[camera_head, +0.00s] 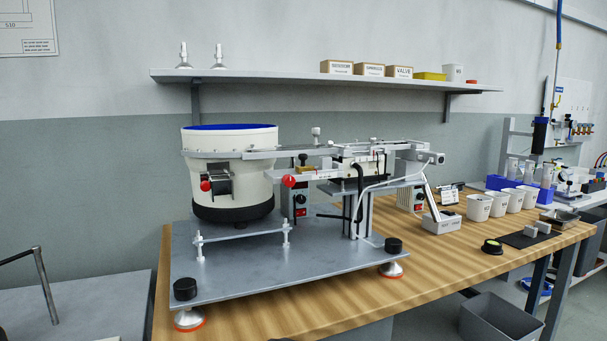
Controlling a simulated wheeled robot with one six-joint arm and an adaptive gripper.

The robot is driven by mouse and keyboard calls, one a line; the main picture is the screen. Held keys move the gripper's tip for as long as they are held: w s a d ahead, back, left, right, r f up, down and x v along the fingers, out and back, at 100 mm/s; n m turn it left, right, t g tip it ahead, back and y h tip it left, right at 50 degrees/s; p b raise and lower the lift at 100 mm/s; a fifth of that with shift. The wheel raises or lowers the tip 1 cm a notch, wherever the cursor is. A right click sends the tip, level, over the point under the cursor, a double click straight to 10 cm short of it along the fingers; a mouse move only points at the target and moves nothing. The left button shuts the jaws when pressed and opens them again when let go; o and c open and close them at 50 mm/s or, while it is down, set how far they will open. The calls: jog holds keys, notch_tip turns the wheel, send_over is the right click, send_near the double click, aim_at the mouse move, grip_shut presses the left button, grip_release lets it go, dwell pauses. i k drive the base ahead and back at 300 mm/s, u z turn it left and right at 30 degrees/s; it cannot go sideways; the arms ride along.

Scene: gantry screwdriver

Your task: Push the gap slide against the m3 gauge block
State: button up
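A vibratory bowl feeder (231,165) with a blue inner rim stands on a grey metal plate. A linear track unit (360,160) runs right from the bowl, with red knobs and small brackets along it. The gap slide is too small to tell apart from the other parts of this unit. Small grey blocks (537,228) sit on a dark mat (518,240) at the bench's right; I cannot tell whether one is the m3 gauge block. My gripper is not in view.
The grey plate (225,270) has black knobs at its corners and stands on a wooden bench (430,270). White cups (479,207) and a small grey box (440,223) stand right of the unit. A shelf (300,76) hangs above. A grey bin (495,320) is below, front right.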

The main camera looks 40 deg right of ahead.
aim_at(302, 168)
jog(key=u, duration=0.5)
jog(key=k, duration=1.25)
jog(key=z, duration=0.25)
jog(key=i, duration=0.7)
jog(key=z, duration=0.15)
